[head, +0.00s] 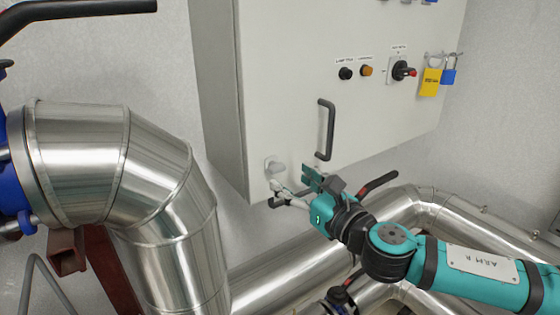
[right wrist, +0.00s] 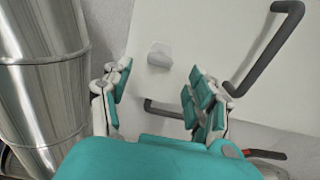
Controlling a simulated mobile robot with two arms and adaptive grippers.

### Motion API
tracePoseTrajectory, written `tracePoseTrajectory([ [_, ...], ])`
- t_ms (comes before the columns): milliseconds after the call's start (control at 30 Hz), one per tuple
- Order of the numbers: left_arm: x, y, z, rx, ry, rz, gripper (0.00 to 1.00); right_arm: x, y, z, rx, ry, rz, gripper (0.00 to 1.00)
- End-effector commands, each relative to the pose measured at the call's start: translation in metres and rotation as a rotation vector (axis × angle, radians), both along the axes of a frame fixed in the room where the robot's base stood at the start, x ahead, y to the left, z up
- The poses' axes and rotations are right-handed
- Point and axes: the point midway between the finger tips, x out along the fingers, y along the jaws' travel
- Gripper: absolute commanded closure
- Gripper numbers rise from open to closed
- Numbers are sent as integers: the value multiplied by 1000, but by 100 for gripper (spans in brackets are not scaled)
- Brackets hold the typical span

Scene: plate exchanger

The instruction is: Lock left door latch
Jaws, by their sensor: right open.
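The door latch, a small light-grey knob (head: 272,166), sits near the lower left corner of the pale cabinet door (head: 290,60). It also shows in the right wrist view (right wrist: 160,54), ahead of the fingertips and between their lines. My right gripper (head: 293,185) is open and empty just below and right of the latch in the head view. Its two fingers are spread apart in the right wrist view (right wrist: 159,78), apparently not touching the latch. The dark door handle (head: 326,130) stands right of the latch. My left gripper is not in view.
A large metal-clad pipe (head: 150,180) bends down left of the cabinet, and another pipe (head: 420,205) runs beneath it. A black lever (head: 378,183) lies close by my right gripper.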

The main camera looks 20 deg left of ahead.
Motion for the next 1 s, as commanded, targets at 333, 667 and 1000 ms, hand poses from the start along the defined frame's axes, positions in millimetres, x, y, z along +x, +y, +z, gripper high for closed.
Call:
tracePoseTrajectory([
  [333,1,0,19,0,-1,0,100,30,38,1,1,1,0,40],
  [667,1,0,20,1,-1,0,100,33,42,0,1,-1,1,40],
  [1000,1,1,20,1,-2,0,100,33,42,0,1,-1,0,81],
])
